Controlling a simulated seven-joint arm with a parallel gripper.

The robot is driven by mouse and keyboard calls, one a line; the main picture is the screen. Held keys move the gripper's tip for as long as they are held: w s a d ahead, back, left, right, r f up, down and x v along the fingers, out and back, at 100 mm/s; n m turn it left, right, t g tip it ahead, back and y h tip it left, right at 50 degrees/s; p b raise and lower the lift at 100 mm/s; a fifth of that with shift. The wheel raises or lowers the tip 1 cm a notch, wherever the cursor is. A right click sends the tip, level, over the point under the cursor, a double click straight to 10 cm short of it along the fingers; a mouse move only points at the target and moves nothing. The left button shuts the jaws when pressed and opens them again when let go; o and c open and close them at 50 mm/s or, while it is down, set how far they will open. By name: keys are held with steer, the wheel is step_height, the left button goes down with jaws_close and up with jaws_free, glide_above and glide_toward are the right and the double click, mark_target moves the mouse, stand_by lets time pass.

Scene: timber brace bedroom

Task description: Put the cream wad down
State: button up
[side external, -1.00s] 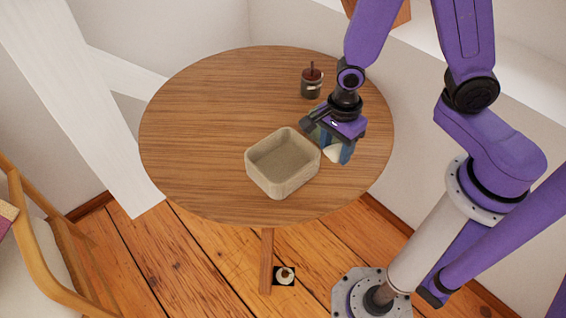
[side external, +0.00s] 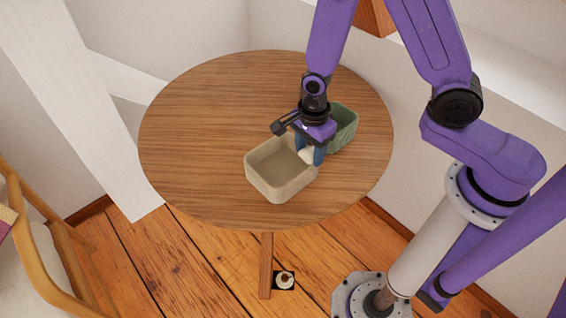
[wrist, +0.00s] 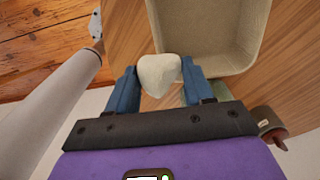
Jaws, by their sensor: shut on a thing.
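My gripper (wrist: 158,88) is shut on the cream wad (wrist: 159,73), a small rounded cream lump held between its blue fingers in the wrist view. In the side external view the wad (side external: 306,155) shows beside the blue fingers, at the right rim of the beige bin (side external: 262,184). The bin is empty and stands on the table, and its opening (wrist: 207,30) is beyond the wad in the wrist view. I cannot tell whether the wad touches the bin's rim.
A green bin (side external: 346,130) stands on the round wooden table (side external: 200,130), right behind my gripper. The table's left half is clear.

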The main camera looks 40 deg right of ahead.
glide_above(283, 172)
steer(key=f, duration=0.6)
steer(key=shift+s+d, duration=0.1)
steer(key=shift+s, duration=0.3)
steer(key=f, duration=0.2)
steer(key=shift+w+f, duration=0.35)
steer(key=shift+w, duration=0.05)
steer(key=shift+f, duration=0.45)
steer(key=shift+f, duration=0.25)
steer(key=o, duration=1)
step_height(283, 172, up, 18)
steer(key=shift+w+d+f, duration=0.15)
steer(key=shift+w+f, duration=0.05)
steer(key=shift+f, duration=0.05)
